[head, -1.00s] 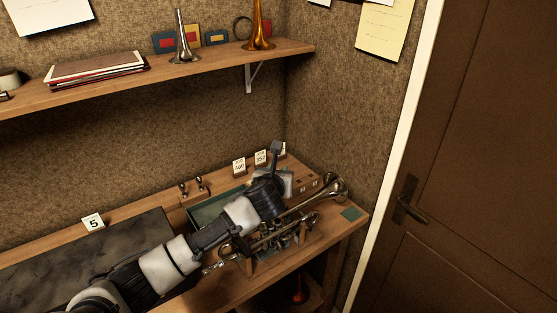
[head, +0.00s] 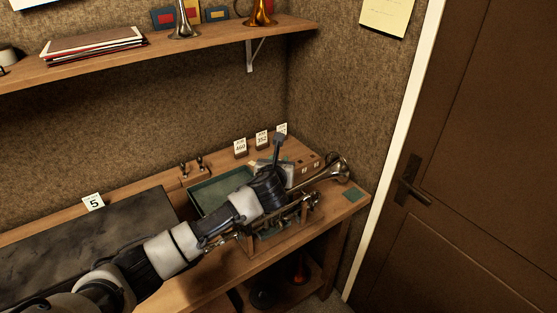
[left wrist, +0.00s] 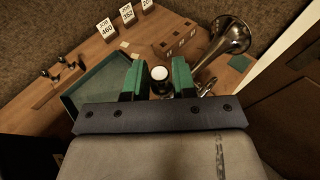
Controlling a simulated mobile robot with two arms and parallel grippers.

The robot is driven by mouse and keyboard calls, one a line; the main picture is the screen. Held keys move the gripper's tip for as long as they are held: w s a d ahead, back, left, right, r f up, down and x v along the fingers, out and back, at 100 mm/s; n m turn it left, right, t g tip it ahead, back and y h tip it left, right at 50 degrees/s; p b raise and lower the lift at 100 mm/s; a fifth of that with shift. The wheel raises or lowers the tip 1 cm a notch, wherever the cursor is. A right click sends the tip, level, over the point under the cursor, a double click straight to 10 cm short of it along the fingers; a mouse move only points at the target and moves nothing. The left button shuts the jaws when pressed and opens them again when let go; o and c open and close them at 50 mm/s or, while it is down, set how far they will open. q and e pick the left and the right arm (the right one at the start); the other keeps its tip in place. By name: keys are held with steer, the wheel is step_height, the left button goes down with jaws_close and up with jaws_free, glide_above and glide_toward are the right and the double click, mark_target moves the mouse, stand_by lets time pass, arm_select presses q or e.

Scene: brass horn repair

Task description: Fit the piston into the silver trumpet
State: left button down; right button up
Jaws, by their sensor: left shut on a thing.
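The silver trumpet (head: 338,171) lies at the right end of the bench, its bell pointing to the back right. My left arm hides part of its body. The bell also shows in the left wrist view (left wrist: 232,37). My left gripper (left wrist: 158,78) is shut on the piston (left wrist: 159,74), a dark cylinder with a white round top, between green fingertips. The piston is beside the trumpet's tubing in that view; its lower end is hidden, so I cannot tell whether it touches the valve casing. In the head view my arm hides the piston. My right gripper is not in view.
A green-lined tray (head: 208,199) lies left of the gripper. A wooden block with holes (head: 309,167) stands behind the trumpet. Number cards (head: 240,148) line the back. A dark mat (head: 95,245) covers the left bench. A shelf (head: 190,46) hangs above; a door (head: 470,170) is at right.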

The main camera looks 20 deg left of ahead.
arm_select(q)
steer(key=shift+f, duration=0.8)
steer(key=shift+r, duration=0.1)
steer(key=shift+p, duration=0.7)
stand_by(1.1)
